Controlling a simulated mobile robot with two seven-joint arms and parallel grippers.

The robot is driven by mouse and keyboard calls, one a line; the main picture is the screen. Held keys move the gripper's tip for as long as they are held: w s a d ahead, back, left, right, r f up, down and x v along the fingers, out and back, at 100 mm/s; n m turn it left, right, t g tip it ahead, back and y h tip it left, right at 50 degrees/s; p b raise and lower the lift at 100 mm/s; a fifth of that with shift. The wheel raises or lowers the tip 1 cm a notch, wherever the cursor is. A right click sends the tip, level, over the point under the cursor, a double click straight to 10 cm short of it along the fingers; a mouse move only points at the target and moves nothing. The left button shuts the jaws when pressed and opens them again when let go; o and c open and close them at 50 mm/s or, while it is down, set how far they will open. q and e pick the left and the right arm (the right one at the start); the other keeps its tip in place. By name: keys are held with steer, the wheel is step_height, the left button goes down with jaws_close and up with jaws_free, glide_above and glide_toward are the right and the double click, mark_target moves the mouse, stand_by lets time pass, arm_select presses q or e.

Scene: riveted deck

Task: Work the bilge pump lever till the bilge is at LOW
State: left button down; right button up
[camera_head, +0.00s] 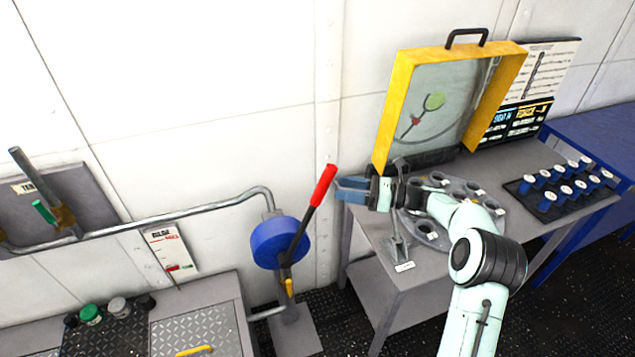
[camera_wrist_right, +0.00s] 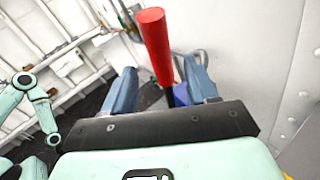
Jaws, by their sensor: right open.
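The pump lever has a red grip (camera_head: 323,185) on a dark shaft (camera_head: 299,237). It rises tilted to the right from the round blue pump body (camera_head: 278,243). My right gripper (camera_head: 345,190) is open, just right of the red grip. In the right wrist view the red grip (camera_wrist_right: 155,45) stands between the two spread blue fingers of the gripper (camera_wrist_right: 160,85), with space on both sides. A white gauge card (camera_head: 169,248) on the wall left of the pump has a red marker near its bottom; its lettering is too small to read. My left gripper is out of view.
A grey pipe (camera_head: 185,213) runs left from the pump to a valve with a green handle (camera_head: 43,211). A grey table (camera_head: 405,291) on the right carries a round tray and an open yellow case (camera_head: 392,110). A bench with jars (camera_head: 91,314) stands lower left.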

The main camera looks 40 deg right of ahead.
steer(key=x, duration=0.8)
steer(key=shift+a, duration=0.1)
steer(key=shift+c, duration=0.3)
steer(key=shift+p, duration=0.3)
jaws_close()
